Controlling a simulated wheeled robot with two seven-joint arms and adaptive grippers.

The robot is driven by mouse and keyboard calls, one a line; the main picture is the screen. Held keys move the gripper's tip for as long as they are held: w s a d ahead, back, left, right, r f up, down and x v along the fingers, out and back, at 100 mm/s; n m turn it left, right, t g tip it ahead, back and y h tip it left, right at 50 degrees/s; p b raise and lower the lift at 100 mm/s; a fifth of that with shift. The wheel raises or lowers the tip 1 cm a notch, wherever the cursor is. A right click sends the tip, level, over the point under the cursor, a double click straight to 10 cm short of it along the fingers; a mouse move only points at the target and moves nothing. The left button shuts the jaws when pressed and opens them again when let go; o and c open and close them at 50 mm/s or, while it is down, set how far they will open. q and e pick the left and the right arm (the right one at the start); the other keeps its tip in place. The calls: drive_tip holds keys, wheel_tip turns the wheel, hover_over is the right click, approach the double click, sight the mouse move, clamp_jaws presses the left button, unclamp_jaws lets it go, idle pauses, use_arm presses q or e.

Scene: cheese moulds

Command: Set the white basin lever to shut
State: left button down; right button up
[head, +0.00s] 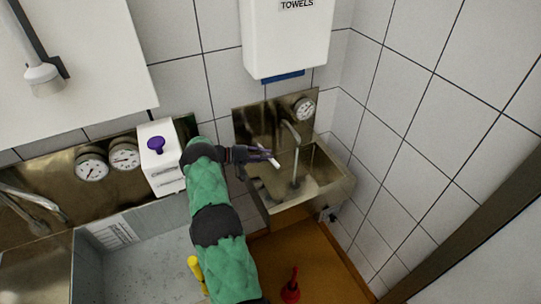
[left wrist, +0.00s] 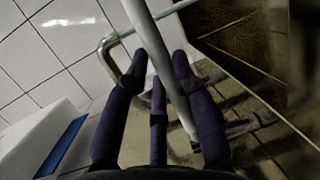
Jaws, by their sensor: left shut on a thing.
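The white basin lever (head: 275,163) shows as a short pale tip at my left gripper, in front of the small steel basin (head: 335,176). My left gripper (head: 262,154) is shut on this lever. In the left wrist view the lever is a long pale bar (left wrist: 152,45) running between the dark fingers (left wrist: 160,85), slanting down to the right. In the head view the fingers hide most of the lever and its base. My right gripper is in neither view.
A bent steel tap (head: 292,140) stands close beside the gripper, with a dial (head: 303,108) behind. A towel box (head: 287,38) hangs above. A white box with a purple knob (head: 156,145), a yellow handle (head: 197,272) and a red handle (head: 290,290) are nearby.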

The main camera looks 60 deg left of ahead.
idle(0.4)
use_arm(q)
drive_tip(key=c, duration=1)
unclamp_jaws()
drive_tip(key=shift+f, duration=0.1)
drive_tip(key=shift+a, duration=0.1)
